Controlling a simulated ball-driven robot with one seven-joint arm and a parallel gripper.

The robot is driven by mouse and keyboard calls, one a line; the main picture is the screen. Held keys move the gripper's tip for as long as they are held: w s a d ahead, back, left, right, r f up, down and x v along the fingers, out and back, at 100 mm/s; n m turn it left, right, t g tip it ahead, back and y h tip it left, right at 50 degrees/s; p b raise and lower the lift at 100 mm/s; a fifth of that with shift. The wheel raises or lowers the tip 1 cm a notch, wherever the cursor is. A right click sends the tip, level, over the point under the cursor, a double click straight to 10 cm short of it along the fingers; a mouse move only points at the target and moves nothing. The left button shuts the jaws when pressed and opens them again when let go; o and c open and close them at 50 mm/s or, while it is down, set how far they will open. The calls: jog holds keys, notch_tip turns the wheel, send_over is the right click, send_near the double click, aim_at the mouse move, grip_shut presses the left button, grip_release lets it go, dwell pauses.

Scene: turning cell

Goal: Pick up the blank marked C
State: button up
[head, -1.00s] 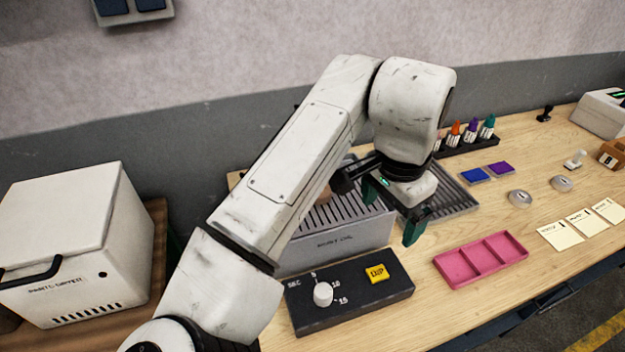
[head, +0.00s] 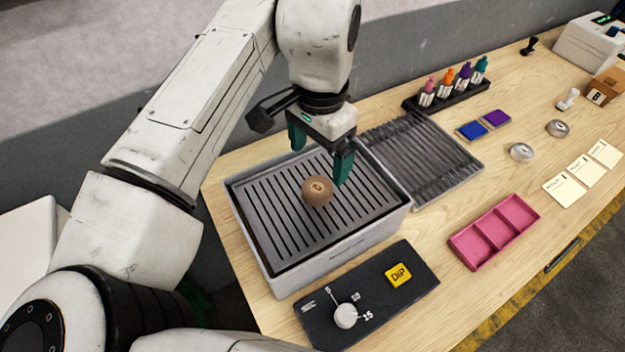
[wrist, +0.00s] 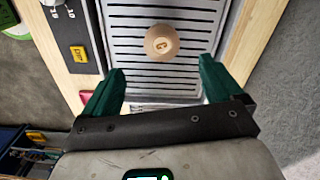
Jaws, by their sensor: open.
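The blank marked C (head: 317,190) is a round brown piece with a letter on its top. It rests on the slatted top of the grey box (head: 398,222). My gripper (head: 318,163) has green fingers, spread open and empty, above the slats just behind the blank in the head view. In the wrist view the gripper (wrist: 160,82) is apart from the blank, with nothing between its fingers.
A black control panel with a knob (head: 345,316) and a yellow DIP button (head: 398,275) lies in front of the box. A ridged grey rack (head: 425,160) stands to its right. A pink tray (head: 495,232), bottles (head: 462,78) and cards (head: 565,190) are farther right.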

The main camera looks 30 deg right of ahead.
aim_at(317, 187)
jog(key=shift+w+f+p, duration=0.1)
jog(key=shift+f+p, duration=1)
jog(key=shift+f, duration=3.25)
jog(key=c, duration=1.3)
jog(key=shift+r, duration=0.1)
jog(key=shift+c, duration=0.2)
